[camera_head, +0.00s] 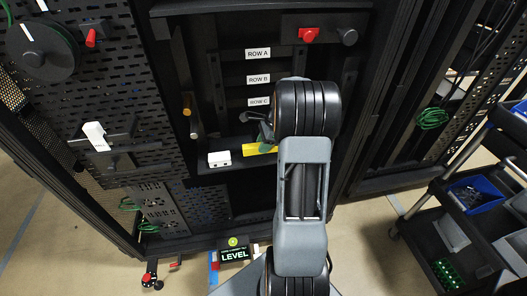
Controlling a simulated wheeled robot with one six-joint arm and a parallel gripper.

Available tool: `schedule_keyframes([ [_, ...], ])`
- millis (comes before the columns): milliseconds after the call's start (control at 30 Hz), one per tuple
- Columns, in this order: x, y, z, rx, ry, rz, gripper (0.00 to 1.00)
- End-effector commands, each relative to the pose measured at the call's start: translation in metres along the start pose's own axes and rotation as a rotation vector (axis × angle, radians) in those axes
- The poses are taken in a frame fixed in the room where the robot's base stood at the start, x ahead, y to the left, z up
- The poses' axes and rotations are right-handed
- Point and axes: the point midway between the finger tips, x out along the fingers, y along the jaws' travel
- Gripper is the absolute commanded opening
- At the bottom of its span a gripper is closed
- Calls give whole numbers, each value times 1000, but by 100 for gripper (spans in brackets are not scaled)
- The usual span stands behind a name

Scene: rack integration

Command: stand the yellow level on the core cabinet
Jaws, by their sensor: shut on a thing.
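The yellow level (249,150) shows as a short bright yellow piece at the lower shelf opening of the core cabinet (232,177). My arm hides its right part. My gripper (264,142) is mostly hidden behind my own arm, just above the level, and is shut on it. I cannot tell whether the level touches the shelf. The core cabinet is the black rack with labels ROW A, ROW B and ROW C.
A white box (219,158) sits on the shelf just left of the level. A LEVEL sign (234,254) stands low in front of the cabinet. A black cart (440,232) with blue bins is at right. A perforated tool panel is at left.

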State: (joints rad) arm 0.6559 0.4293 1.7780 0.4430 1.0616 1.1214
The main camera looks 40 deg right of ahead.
Motion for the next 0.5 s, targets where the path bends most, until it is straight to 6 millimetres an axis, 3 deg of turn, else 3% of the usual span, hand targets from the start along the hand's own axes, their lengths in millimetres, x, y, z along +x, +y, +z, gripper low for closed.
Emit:
schedule_keyframes([
  [200,28,0,-11,2,-1,1,0],
  [500,28,0,-12,0,0,0,0],
])
